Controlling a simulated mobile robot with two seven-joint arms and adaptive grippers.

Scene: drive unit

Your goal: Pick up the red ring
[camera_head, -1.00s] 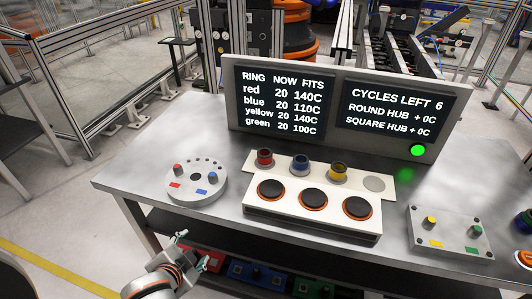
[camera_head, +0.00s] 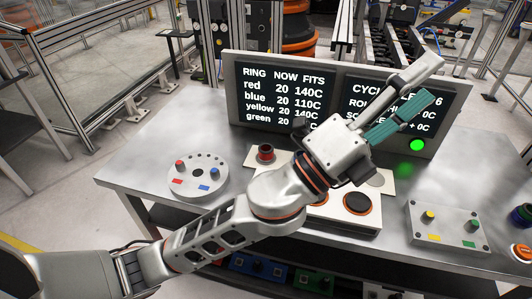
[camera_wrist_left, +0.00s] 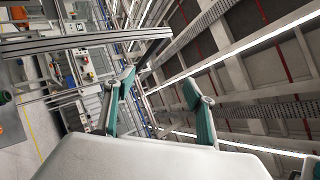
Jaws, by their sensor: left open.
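The red ring (camera_head: 265,153) stands at the left end of the white strip (camera_head: 254,162) on the bench, left of my left gripper's wrist. My left gripper (camera_head: 428,84) is open and empty, raised over the bench in front of the display, its fingers pointing up and right, away from the ring. In the left wrist view the two green-padded fingers (camera_wrist_left: 160,92) are spread apart with nothing between them. My left arm hides the blue and yellow rings. My right gripper is not in view.
A display (camera_head: 290,95) stands behind the strip, partly covered by my gripper. A round hub plate (camera_head: 194,176) sits at left, a square hub plate (camera_head: 447,229) at right. A black-topped pad (camera_head: 357,203) shows beside my arm. Bare bench surrounds the round plate.

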